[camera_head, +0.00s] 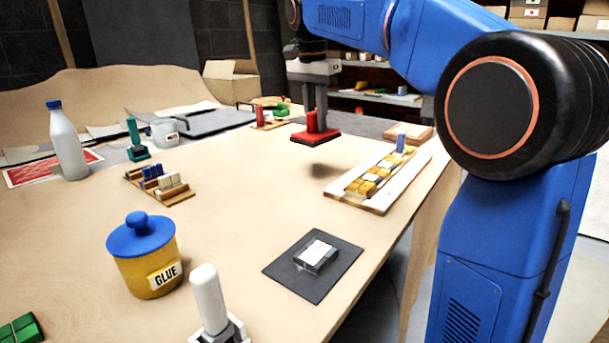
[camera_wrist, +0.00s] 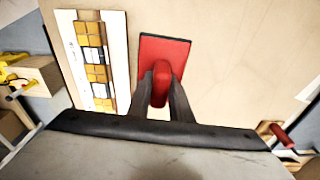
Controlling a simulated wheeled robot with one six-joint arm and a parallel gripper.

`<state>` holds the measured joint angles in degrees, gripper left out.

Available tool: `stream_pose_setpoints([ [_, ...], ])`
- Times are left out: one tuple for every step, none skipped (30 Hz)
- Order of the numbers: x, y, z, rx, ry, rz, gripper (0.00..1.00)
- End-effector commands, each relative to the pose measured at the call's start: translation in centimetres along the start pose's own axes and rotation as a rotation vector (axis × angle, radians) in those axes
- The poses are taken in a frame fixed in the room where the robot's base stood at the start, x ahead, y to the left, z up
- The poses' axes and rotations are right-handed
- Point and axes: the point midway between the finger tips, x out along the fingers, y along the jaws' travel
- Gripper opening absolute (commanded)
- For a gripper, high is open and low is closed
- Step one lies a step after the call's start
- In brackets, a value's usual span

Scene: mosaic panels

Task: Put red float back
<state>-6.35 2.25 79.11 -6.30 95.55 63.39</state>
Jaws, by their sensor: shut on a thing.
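The red float (camera_head: 314,134) has a flat red plate with a dark underside and a red upright handle. My gripper (camera_head: 314,112) is shut on its handle and holds it level above the table, with a shadow on the tabletop below. In the wrist view the float (camera_wrist: 165,58) hangs between the two fingers of my gripper (camera_wrist: 162,95). The plate extends away from the fingers over bare table.
A mosaic panel (camera_head: 344,194) with yellow and white tiles lies right of the float. A tile rack (camera_head: 178,196), glue pot (camera_head: 136,268), white bottle (camera_head: 66,145), green-handled tool (camera_head: 135,140) and dark mat (camera_head: 288,270) stand around. Bare tabletop lies beneath the float.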

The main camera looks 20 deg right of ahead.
Motion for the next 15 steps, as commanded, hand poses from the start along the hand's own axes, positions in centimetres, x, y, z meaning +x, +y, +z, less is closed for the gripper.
stream_pose_setpoints([
  [-0.1,-0.6,0.9,-0.02,0.0,-0.003,0.01],
  [-0.2,-0.8,1.4,-0.029,0.0,-0.004,0.01],
  [-0.2,-1.1,1.9,-0.04,0.0,-0.005,0.01],
  [-0.3,-1.3,2.1,-0.046,0.0,-0.006,0.01],
  [-0.3,-1.4,2.4,-0.052,0.0,-0.007,0.01],
  [-0.3,-1.6,2.7,-0.058,0.0,-0.007,0.01],
  [-0.3,-1.7,2.9,-0.061,0.0,-0.008,0.01],
  [-0.2,-1.7,3.0,-0.064,0.0,-0.008,0.01],
  [0.1,-1.8,3.1,-0.066,0.0,-0.008,0.01],
  [0.5,-1.8,3.2,-0.067,0.0,-0.007,0.01],
  [0.9,-1.8,3.3,-0.067,-0.001,-0.006,0.01],
  [1.5,-1.8,3.4,-0.067,-0.001,-0.006,0.01],
  [2.1,-1.8,3.5,-0.067,-0.001,-0.006,0.01],
  [2.6,-1.7,3.5,-0.067,-0.001,-0.005,0.01],
  [3.3,-1.8,3.6,-0.067,-0.001,-0.006,0.01],
])
